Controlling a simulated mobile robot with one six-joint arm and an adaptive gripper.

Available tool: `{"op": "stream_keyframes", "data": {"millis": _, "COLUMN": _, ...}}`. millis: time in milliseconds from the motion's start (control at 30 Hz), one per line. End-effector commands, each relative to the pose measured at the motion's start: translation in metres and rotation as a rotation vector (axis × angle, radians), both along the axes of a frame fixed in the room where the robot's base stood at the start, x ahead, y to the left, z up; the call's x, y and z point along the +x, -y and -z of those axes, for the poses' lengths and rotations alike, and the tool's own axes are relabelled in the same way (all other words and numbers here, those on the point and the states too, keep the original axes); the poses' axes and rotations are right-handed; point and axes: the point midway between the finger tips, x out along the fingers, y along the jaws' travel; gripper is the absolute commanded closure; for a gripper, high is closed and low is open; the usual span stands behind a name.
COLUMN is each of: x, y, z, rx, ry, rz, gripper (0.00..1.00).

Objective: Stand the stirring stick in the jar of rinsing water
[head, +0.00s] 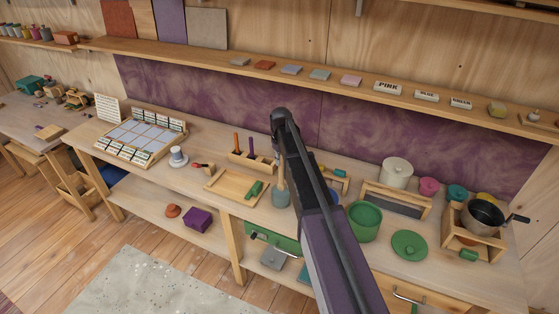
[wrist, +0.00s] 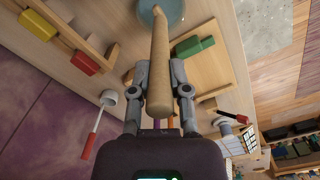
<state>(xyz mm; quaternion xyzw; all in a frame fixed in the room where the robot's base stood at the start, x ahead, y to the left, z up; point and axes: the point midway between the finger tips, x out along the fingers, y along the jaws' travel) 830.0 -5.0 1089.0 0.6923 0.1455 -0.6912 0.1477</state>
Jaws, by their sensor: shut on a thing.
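The stirring stick (wrist: 163,60) is tan and wooden. In the wrist view it runs between my gripper's two fingers and reaches up across the jar's round shape. My gripper (wrist: 161,82) is shut on it. The jar of rinsing water (head: 281,196) is blue-grey and stands on the bench just left of my arm; it also shows at the top of the wrist view (wrist: 146,18). In the head view the stick (head: 281,175) is upright at the jar, partly behind my arm. I cannot tell whether its lower end is inside the jar or above it.
Left of the jar are a wooden tray (head: 224,186) with a green block, and a wooden holder (head: 262,168) with upright sticks. Right of my arm stand a green pot (head: 363,224), a green lid (head: 409,245) and a dark saucepan (head: 485,217). A shelf (head: 330,84) runs above.

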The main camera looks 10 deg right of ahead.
Motion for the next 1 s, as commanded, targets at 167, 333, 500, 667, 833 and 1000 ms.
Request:
{"op": "stream_keyframes", "data": {"millis": 167, "x": 0.0, "y": 0.0, "z": 0.013, "rx": 0.0, "ry": 0.0, "rz": 0.0, "gripper": 1.0}}
{"op": "stream_keyframes", "data": {"millis": 333, "x": 0.0, "y": -0.001, "z": 0.023, "rx": 0.0, "ry": 0.0, "rz": -0.001, "gripper": 1.0}}
{"op": "stream_keyframes", "data": {"millis": 500, "x": 0.0, "y": -0.001, "z": 0.031, "rx": 0.0, "ry": 0.0, "rz": -0.001, "gripper": 1.0}}
{"op": "stream_keyframes", "data": {"millis": 667, "x": 0.0, "y": -0.001, "z": 0.036, "rx": 0.0, "ry": 0.0, "rz": -0.001, "gripper": 1.0}}
{"op": "stream_keyframes", "data": {"millis": 833, "x": 0.0, "y": -0.001, "z": 0.038, "rx": 0.0, "ry": 0.0, "rz": -0.001, "gripper": 1.0}}
{"op": "stream_keyframes", "data": {"millis": 1000, "x": 0.0, "y": -0.001, "z": 0.038, "rx": 0.0, "ry": 0.0, "rz": -0.002, "gripper": 1.0}}
